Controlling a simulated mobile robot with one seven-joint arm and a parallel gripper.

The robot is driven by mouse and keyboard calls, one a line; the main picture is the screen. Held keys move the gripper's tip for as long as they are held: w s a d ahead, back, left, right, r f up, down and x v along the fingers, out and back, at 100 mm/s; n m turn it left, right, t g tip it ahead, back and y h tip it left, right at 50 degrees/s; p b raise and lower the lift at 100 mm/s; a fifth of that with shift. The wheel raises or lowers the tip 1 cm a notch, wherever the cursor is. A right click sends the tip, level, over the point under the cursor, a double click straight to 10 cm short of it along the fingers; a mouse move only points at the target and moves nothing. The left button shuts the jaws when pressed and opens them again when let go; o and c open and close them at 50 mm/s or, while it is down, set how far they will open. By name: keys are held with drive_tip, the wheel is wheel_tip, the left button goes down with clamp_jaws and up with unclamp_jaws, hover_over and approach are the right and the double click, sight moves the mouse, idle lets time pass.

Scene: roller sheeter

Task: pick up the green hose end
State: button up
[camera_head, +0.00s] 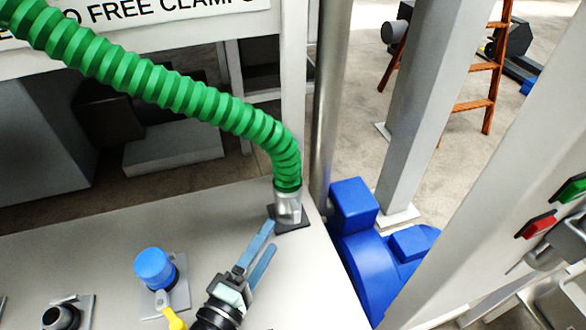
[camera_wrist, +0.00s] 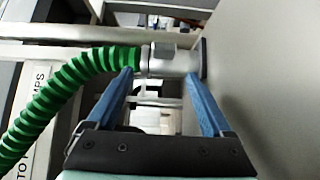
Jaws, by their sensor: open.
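The ribbed green hose (camera_head: 165,88) comes down from the upper left in the head view and ends in a silver metal coupling (camera_head: 288,206) on a dark square base on the light panel. In the wrist view the hose (camera_wrist: 50,95) enters from the left and its coupling (camera_wrist: 170,60) meets the panel at the right. My gripper (camera_head: 270,238) has two blue fingers, open and empty. In the head view its tips are just below the coupling. In the wrist view the fingers (camera_wrist: 160,76) reach up on either side of the coupling; I cannot tell whether they touch it.
A blue-capped fitting (camera_head: 155,268) with a yellow handle and an open dark port (camera_head: 62,316) stand on the panel to the left. A grey post (camera_head: 320,100) rises right behind the coupling. Blue machinery (camera_head: 375,250) lies beyond the panel's right edge.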

sight(291, 213)
drive_tip(key=x, duration=0.4)
drive_tip(key=d+x, duration=0.1)
drive_tip(key=x, duration=0.2)
drive_tip(key=shift+s+f, duration=0.15)
drive_tip(key=shift+f, duration=0.15)
clamp_jaws()
drive_tip(key=shift+r, duration=0.1)
